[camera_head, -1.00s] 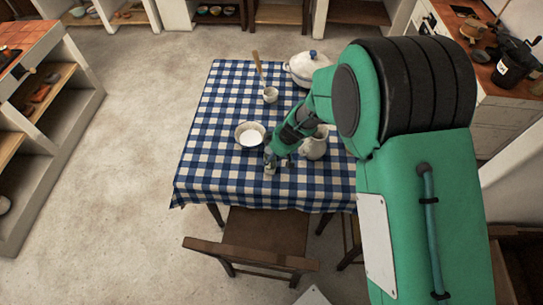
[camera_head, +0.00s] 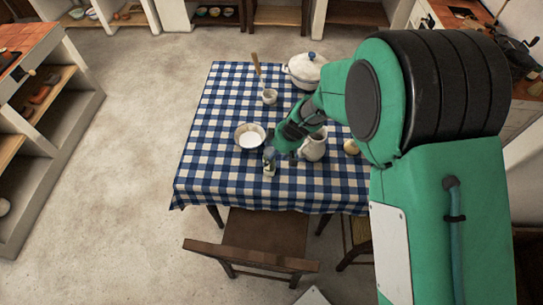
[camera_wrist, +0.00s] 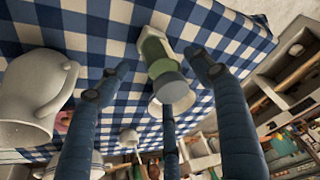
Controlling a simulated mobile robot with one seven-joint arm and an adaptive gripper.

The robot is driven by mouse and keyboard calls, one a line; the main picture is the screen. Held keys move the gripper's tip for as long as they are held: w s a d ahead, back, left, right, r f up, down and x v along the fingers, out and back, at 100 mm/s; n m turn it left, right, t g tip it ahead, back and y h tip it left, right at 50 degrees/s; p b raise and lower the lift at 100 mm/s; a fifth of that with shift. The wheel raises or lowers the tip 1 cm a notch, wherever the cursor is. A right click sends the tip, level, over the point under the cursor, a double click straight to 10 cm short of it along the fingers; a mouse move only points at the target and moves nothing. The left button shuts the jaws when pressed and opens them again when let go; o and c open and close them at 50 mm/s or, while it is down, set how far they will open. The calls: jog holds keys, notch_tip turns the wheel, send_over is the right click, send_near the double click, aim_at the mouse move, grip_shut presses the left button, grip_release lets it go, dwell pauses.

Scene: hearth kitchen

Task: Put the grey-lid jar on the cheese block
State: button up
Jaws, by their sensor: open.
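The grey-lid jar, with green contents, stands on the checked tablecloth. In the wrist view the jar (camera_wrist: 157,55) is between the spread fingers of my gripper (camera_wrist: 160,68), its grey lid toward the camera. The fingers are open, with gaps visible beside the jar. In the head view my gripper (camera_head: 272,157) is low over the front half of the table, and the jar (camera_head: 268,169) is partly hidden by it. A small pale yellow thing (camera_head: 351,147) sits right of the white jug, beside my arm; I cannot tell for sure that it is the cheese block.
The white jug (camera_head: 314,146) stands close right of my gripper and looms at left in the wrist view (camera_wrist: 32,95). A white bowl (camera_head: 249,136) is close left. The table's front left is clear.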

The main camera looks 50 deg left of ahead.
jog(key=v, duration=0.8)
jog(key=shift+r+p, duration=0.15)
jog(key=shift+p, duration=0.15)
jog(key=shift+d, duration=0.1)
dwell(0.5)
jog(key=w+d+r+m+t, duration=0.1)
jog(key=w+d+r+m, duration=0.25)
jog(key=d+r, duration=0.55)
jog(key=w+d+r+m+t, duration=0.1)
jog(key=w+d+r+m, duration=0.25)
jog(key=d+r, duration=0.65)
jog(key=w+d+r+m+t, duration=0.15)
jog(key=w+d+r, duration=0.35)
jog(key=d, duration=0.7)
jog(key=s+d+r+m+t+h, duration=0.1)
jog(key=s+d+r+m, duration=0.25)
jog(key=d, duration=0.45)
jog(key=s+d+r+m+t, duration=0.15)
jog(key=d+r, duration=0.25)
jog(key=d, duration=0.5)
jog(key=s+d+r+m+h, duration=0.2)
jog(key=s+d+m, duration=0.6)
jog(key=s+d, duration=0.4)
jog(key=d+h, duration=0.1)
jog(key=d, duration=0.3)
jog(key=shift+s+d+r+t, duration=0.2)
jog(key=shift+s+d+t, duration=0.05)
jog(key=shift+s+t, duration=0.15)
jog(key=shift+f, duration=0.1)
